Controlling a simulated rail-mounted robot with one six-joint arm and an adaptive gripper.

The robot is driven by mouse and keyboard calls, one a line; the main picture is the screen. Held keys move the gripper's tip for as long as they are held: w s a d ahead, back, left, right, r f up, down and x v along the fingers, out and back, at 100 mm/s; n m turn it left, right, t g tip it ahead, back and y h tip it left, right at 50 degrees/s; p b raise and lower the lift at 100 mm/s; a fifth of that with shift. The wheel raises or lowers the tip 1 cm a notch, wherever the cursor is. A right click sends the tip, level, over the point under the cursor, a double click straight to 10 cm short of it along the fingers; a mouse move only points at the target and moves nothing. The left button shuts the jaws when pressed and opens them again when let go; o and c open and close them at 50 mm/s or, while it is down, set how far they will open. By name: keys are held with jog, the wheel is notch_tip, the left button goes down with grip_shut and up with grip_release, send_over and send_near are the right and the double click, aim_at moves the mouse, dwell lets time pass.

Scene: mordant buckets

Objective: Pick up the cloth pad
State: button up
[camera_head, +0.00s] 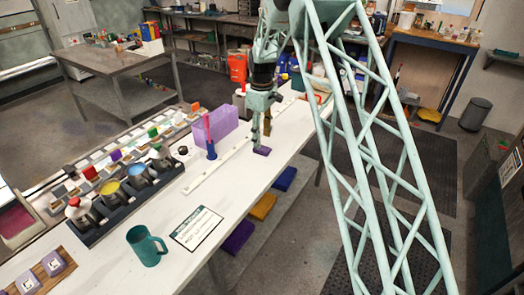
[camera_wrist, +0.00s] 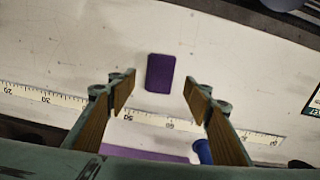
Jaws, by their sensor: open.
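The cloth pad (camera_wrist: 160,73) is a small dark purple rectangle lying flat on the white bench. In the wrist view it lies just beyond and between my two fingertips, apart from both. In the head view the pad (camera_head: 262,151) shows near the bench's right edge, directly below my gripper (camera_head: 261,140). My gripper (camera_wrist: 160,84) is open and empty, with wood-toned finger faces on each side. The exact height of the fingertips above the bench is hard to tell.
A ruler (camera_wrist: 150,118) lies beside the pad. A teal mug (camera_head: 147,247) and printed card (camera_head: 196,228) are at the near end.

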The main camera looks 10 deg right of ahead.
aim_at(262, 147)
jog(key=shift+f, duration=2.6)
jog(key=c, duration=0.8)
